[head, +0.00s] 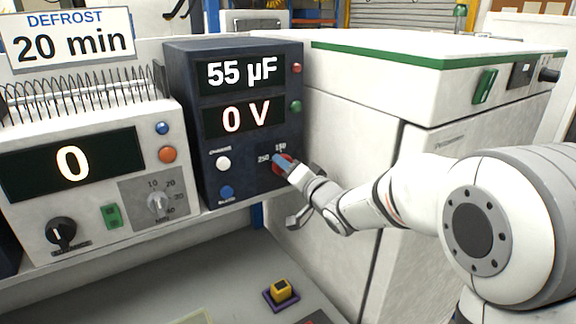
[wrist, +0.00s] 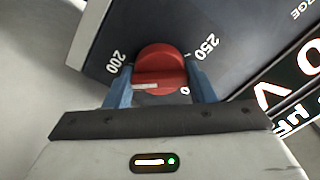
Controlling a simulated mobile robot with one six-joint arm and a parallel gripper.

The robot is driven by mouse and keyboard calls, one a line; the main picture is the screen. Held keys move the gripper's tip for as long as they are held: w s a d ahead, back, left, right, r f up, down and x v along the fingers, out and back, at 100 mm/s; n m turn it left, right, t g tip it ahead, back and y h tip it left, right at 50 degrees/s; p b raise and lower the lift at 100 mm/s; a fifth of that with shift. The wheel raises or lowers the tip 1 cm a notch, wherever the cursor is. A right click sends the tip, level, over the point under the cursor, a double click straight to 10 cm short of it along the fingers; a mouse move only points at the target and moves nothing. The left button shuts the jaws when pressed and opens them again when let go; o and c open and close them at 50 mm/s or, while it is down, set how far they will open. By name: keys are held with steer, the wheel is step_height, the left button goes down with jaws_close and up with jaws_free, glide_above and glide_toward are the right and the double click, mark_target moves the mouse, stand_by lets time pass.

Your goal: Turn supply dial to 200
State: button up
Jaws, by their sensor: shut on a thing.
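The red supply dial (wrist: 162,62) sits on the dark front panel of the supply unit. My gripper (wrist: 161,80) is shut on it, with one blue finger on each side. The dial has a short white mark that faces left in the wrist view, below the 200 label (wrist: 117,61). The 250 label (wrist: 206,46) is to the right. In the head view my gripper (head: 283,164) covers much of the dial, beside the 150 and 250 labels. The supply unit (head: 240,60) reads 55 µF and 0 V.
A white button (head: 223,163) and a blue button (head: 227,192) are left of the dial. A defroster (head: 90,190) reading 0 stands at left. A white cabinet (head: 340,90) with a green edge is at right. A yellow button (head: 281,289) sits on the lower surface.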

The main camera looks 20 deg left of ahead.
steer(key=shift+m+p, duration=0.3)
steer(key=shift+m, duration=0.7)
steer(key=o, duration=1)
steer(key=shift+c, duration=0.2)
steer(key=b+v, duration=0.1)
steer(key=v, duration=0.6)
steer(key=shift+s+d+b, duration=0.2)
steer(key=shift+d+b, duration=0.05)
steer(key=shift+b, duration=0.1)
